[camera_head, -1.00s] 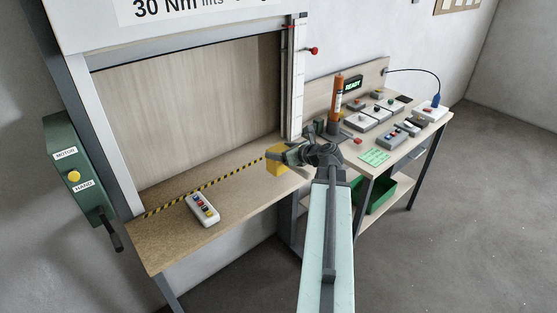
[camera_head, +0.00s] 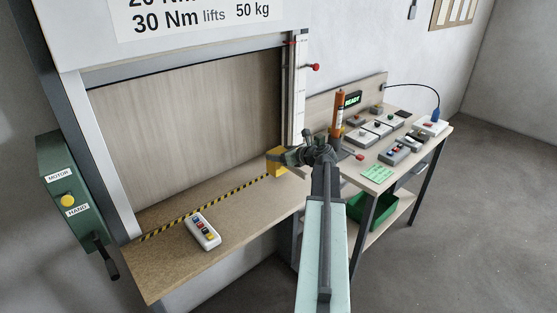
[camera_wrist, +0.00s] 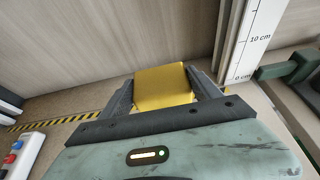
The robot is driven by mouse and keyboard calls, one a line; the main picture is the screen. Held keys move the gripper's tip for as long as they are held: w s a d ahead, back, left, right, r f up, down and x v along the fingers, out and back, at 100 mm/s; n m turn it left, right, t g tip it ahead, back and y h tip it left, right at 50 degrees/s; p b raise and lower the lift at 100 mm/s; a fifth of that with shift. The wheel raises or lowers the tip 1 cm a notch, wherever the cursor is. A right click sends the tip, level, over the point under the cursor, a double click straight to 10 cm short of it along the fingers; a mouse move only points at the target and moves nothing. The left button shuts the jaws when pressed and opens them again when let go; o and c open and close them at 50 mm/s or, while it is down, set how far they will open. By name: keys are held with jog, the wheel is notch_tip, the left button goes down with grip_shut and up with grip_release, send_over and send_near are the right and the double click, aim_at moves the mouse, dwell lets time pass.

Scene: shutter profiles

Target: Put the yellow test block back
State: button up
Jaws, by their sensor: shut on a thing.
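The yellow test block (camera_head: 275,162) is at the right end of the wooden sill, by the foot of the upright scale. My gripper (camera_head: 284,158) is shut on it. In the wrist view the yellow block (camera_wrist: 163,87) sits between both fingers of my gripper (camera_wrist: 164,92), with its top face showing. The block's underside is hidden, so I cannot tell whether it touches the sill. A black and yellow striped line (camera_head: 205,206) runs along the sill and ends near the block.
A remote with coloured buttons (camera_head: 202,232) lies on the sill. The white scale (camera_wrist: 250,40) stands right of the block. A green motor/hand box (camera_head: 72,195) is at left. The right bench (camera_head: 400,170) holds several switch boxes, an orange tool (camera_head: 338,110) and a green note (camera_head: 377,173).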

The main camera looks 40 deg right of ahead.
jog(key=shift+d+r, duration=0.1)
jog(key=shift+d, duration=0.15)
jog(key=f+b, duration=0.2)
jog(key=d+f+b, duration=0.1)
jog(key=f+b, duration=0.1)
jog(key=shift+w+f, duration=0.1)
jog(key=shift+w, duration=0.15)
jog(key=shift+a+r, duration=0.15)
jog(key=shift+r, duration=0.1)
jog(key=shift+f, duration=0.15)
jog(key=o, duration=1.6)
